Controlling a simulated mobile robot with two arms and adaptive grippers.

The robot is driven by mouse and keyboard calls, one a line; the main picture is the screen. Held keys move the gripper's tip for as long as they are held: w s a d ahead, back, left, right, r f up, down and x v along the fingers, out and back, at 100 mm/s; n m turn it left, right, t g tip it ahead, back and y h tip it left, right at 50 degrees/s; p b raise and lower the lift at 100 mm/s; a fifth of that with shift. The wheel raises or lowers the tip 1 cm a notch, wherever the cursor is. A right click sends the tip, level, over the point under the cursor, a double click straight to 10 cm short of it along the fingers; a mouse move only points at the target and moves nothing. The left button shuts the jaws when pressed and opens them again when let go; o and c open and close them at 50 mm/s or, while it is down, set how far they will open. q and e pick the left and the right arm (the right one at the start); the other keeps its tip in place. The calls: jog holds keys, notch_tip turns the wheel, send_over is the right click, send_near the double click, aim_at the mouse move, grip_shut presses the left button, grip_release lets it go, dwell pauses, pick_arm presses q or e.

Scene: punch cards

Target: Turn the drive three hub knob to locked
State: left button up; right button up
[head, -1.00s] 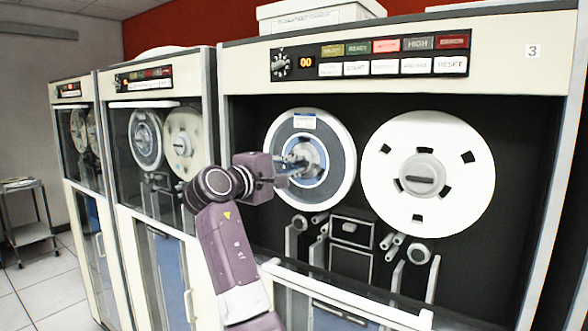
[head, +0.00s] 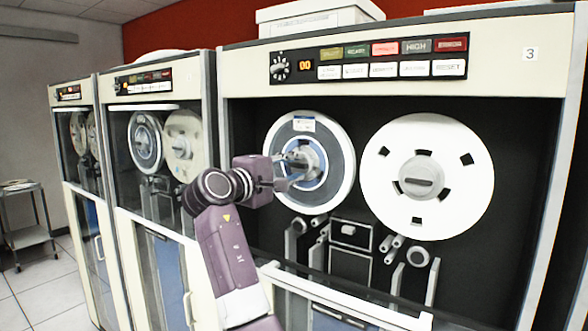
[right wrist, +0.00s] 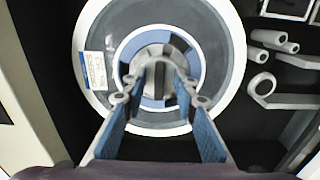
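Drive three (head: 545,54) is the nearest cabinet, marked "3" at its top right. Its left reel is a grey tape reel (head: 337,160) with a white rim, a blue ring and a pale label. The hub knob (right wrist: 158,82) at that reel's centre has a bar that stands about upright in the right wrist view. My right gripper (head: 294,168) is in front of this hub. In the right wrist view its fingers (right wrist: 160,94) are apart, one on each side of the knob; I cannot tell whether they touch it. My left gripper is not in view.
A white reel (head: 460,195) with its own hub knob (head: 418,186) is to the right. Rollers and guides (head: 418,256) jut out below the reels. A white-framed lower door (head: 340,300) stands below them. More drives (head: 160,150) are to the left.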

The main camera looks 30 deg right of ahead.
jog(key=v, duration=1.2)
jog(key=shift+f, duration=0.1)
